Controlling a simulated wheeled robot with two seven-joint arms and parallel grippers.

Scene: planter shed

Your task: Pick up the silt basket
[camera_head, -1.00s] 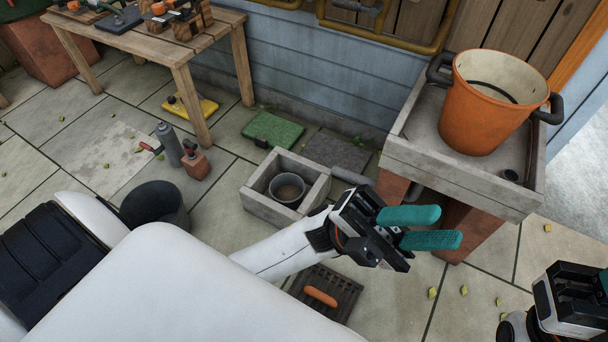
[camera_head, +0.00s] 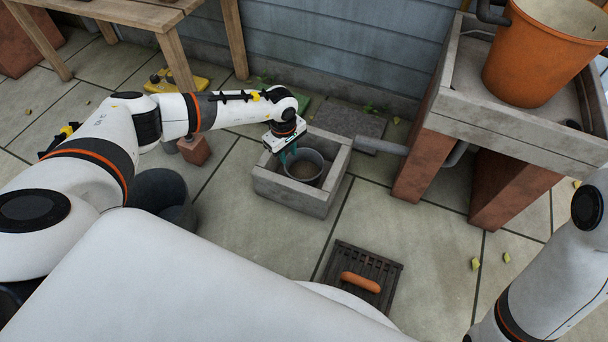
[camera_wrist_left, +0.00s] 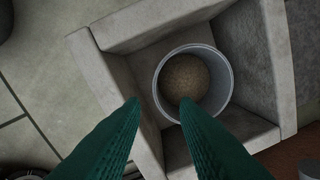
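The silt basket (camera_head: 303,168) is a grey round bucket with brown silt in its bottom. It stands inside a square concrete box (camera_head: 322,203) on the paved floor. My left gripper (camera_head: 287,156) points down at the basket's left rim in the head view. In the left wrist view, its two teal fingers (camera_wrist_left: 160,100) are apart, and the near-left rim of the basket (camera_wrist_left: 227,98) lies between their tips. One fingertip is over the inside and one outside. I cannot tell whether they touch the rim. My right gripper is out of view; only my right arm shows.
A drain grate (camera_head: 337,267) with an orange handle lies in front of the box. A concrete sink (camera_head: 470,128) on brick legs holds an orange pot (camera_head: 535,55) at right. A dark bucket (camera_head: 160,195) stands at left. A pipe (camera_head: 380,147) meets the box's right side.

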